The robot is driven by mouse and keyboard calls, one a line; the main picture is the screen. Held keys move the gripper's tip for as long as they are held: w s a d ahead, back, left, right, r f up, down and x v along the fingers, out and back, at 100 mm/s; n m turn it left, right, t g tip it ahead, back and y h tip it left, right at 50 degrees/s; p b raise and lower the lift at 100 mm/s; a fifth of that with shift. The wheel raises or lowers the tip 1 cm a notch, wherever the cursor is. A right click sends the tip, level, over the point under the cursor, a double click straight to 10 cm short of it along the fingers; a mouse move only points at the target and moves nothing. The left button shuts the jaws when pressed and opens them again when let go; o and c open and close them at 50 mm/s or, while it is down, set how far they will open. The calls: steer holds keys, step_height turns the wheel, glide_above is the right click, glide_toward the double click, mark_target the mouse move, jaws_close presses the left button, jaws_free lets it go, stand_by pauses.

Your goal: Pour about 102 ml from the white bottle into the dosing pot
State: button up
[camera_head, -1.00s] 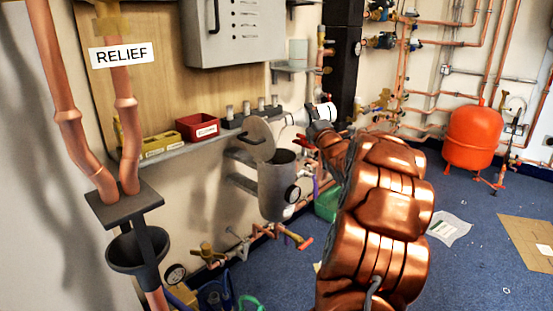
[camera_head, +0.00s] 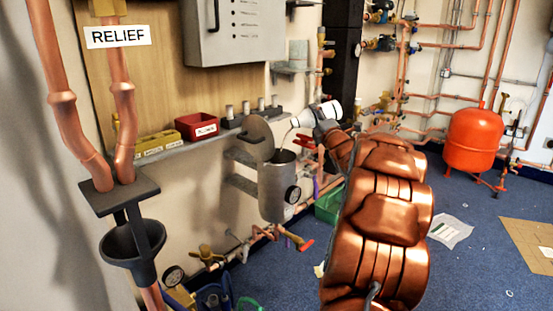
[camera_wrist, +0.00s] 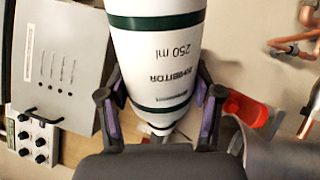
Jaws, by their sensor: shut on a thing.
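The white bottle (camera_head: 318,115) is held tilted, mouth down to the left, above and to the right of the dosing pot. In the wrist view the bottle (camera_wrist: 158,55) has green bands and the print "250 ml" and "INHIBITOR". My gripper (camera_head: 324,128) is shut on it; in the wrist view my gripper's fingers (camera_wrist: 160,112) press it from both sides. The dosing pot (camera_head: 275,190) is a grey upright cylinder with its top open and its round lid (camera_head: 257,137) swung up. The liquid level inside is hidden.
A wall shelf (camera_head: 190,146) behind carries a red bin (camera_head: 197,126) and a yellow bin (camera_head: 158,142). A tundish (camera_head: 133,243) under the relief pipes stands at the left. The blue floor at right is mostly open.

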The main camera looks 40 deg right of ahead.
steer(key=shift+a+f+n+b, duration=0.1)
steer(key=shift+f+n+b, duration=0.1)
steer(key=shift+n+b, duration=0.55)
steer(key=shift+r, duration=0.1)
